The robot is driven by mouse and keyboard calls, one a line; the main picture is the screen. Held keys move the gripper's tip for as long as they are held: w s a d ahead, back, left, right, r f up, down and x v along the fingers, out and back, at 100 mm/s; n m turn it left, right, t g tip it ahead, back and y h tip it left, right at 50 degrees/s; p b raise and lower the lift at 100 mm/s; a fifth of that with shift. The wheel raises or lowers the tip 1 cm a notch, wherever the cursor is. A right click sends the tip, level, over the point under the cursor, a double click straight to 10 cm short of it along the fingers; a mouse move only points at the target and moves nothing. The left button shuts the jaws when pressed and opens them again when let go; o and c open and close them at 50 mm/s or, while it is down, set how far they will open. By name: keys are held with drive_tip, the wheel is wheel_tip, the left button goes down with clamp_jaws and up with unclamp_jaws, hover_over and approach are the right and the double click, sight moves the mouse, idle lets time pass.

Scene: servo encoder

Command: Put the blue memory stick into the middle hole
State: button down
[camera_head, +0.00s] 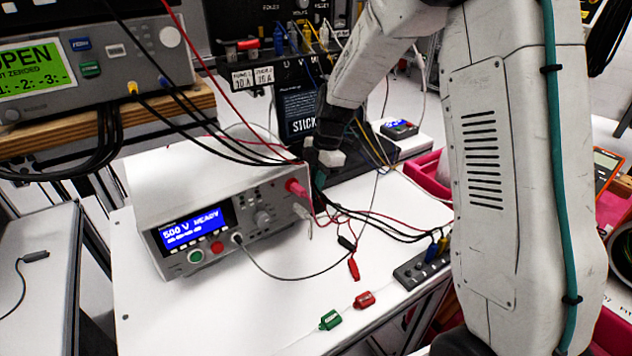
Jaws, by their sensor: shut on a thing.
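My gripper (322,172) is at the end of my arm, behind the right rear corner of the white bench instrument, above the white table. It is small, dark and partly lost among cables. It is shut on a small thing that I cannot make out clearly. I cannot clearly pick out the blue memory stick in this view. I cannot make out the middle hole either. A black box (297,113) with a "STICK" label stands upright just behind and left of my gripper.
The white instrument (213,205) reads "500 V READY". Red and black leads cross the table (250,310) beside my gripper. Green (330,319) and red (364,299) connectors lie at the front. A dark socket strip (422,268) is at the right edge, and pink bins (430,177) stand beyond it.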

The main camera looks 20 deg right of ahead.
drive_tip(key=c, duration=1.5)
unclamp_jaws()
drive_tip(key=shift+c, duration=0.2)
drive_tip(key=shift+r, duration=0.1)
drive_tip(key=s+v, duration=0.1)
drive_tip(key=v, duration=1)
drive_tip(key=s+r+m, duration=0.3)
drive_tip(key=s+r, duration=0.2)
drive_tip(key=r, duration=0.1)
drive_tip(key=s+r+m+t+h, duration=0.1)
drive_tip(key=s+m+h, duration=0.1)
drive_tip(key=s+m, duration=1.5)
drive_tip(key=s, duration=1.1)
drive_tip(key=shift+s+d+t+h, duration=0.2)
drive_tip(key=shift+s+t+h, duration=0.1)
drive_tip(key=shift+t+h, duration=0.1)
drive_tip(key=shift+o, duration=0.5)
drive_tip(key=shift+r, duration=0.1)
